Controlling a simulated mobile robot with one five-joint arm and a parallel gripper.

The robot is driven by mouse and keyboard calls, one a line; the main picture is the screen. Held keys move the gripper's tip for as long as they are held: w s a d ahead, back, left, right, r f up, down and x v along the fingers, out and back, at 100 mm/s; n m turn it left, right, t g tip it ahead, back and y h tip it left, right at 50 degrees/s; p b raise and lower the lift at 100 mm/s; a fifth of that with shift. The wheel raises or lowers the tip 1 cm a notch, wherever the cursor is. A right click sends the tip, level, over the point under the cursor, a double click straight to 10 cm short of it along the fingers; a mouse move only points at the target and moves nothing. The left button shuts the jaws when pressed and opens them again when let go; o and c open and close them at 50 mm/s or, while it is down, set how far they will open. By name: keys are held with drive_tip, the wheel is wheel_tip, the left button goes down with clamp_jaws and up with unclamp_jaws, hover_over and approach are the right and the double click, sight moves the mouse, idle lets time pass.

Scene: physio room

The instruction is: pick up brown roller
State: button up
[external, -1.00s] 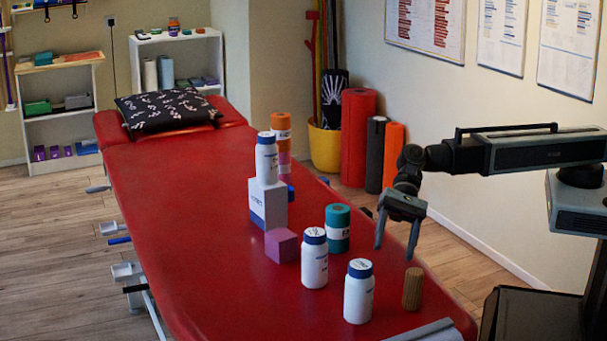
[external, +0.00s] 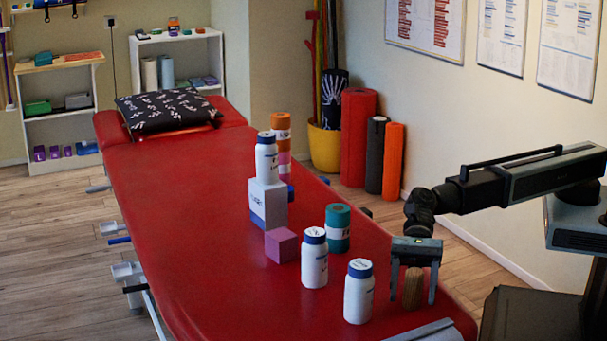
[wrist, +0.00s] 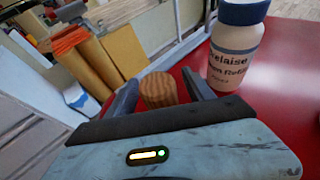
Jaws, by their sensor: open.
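The brown roller (external: 413,288) is a small ribbed, cork-coloured cylinder standing upright near the right front edge of the red treatment table (external: 190,220). My gripper (external: 413,298) is open and lowered at the roller, with one finger to each side of it in the external view. In the wrist view the roller (wrist: 158,89) shows its top and upper side between my two open fingers (wrist: 160,92). Its lower part is hidden behind the gripper body. I cannot tell whether either finger touches it.
A white bottle with a blue cap (external: 358,292) stands close left of the roller; it also shows in the wrist view (wrist: 238,45). Another white bottle (external: 314,258), a teal roll (external: 337,228) and a purple cube (external: 281,245) stand farther back. A grey object (external: 430,331) lies at the front edge.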

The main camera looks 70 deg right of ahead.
drive_tip(key=shift+a+f, duration=0.15)
drive_tip(key=shift+a, duration=0.15)
drive_tip(key=shift+c, duration=0.5)
clamp_jaws()
wheel_tip(320, 180, up, 10)
drive_tip(key=p, duration=1)
